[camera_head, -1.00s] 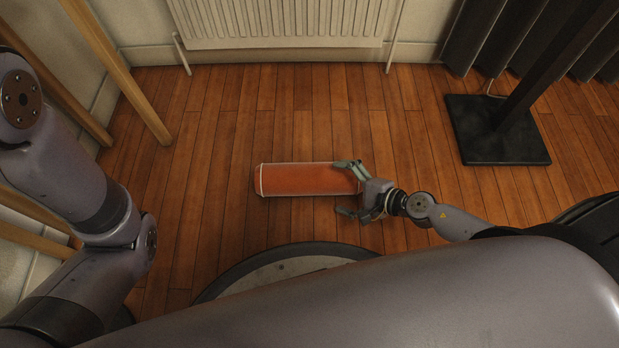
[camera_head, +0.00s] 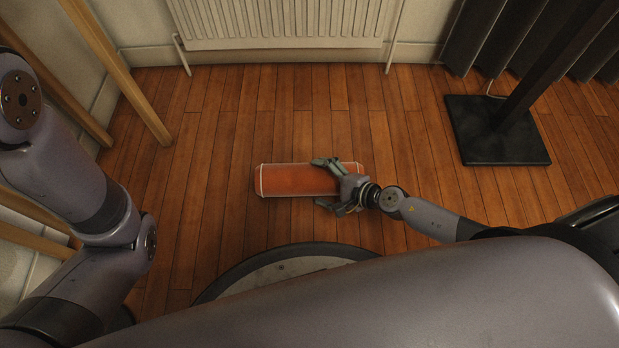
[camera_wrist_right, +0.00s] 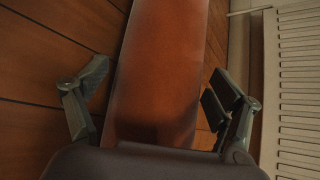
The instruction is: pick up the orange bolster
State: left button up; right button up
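The orange bolster (camera_head: 293,180) lies on its side on the wooden floor, its long axis running left to right in the head view. My right gripper (camera_head: 321,182) is at its right end, with one finger over the far side and one at the near side. In the right wrist view the bolster (camera_wrist_right: 160,70) runs between the two open fingers of the right gripper (camera_wrist_right: 155,100), with gaps visible on both sides. My left arm shows at the left of the head view, but its gripper is out of view.
A white radiator (camera_head: 280,22) is on the far wall. A black stand base (camera_head: 497,130) is on the floor at the right. Wooden legs (camera_head: 118,70) stand at the left. The floor around the bolster (camera_head: 220,130) is clear.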

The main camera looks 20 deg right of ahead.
jog(key=c, duration=1)
jog(key=shift+c, duration=0.7)
jog(key=shift+r, duration=0.1)
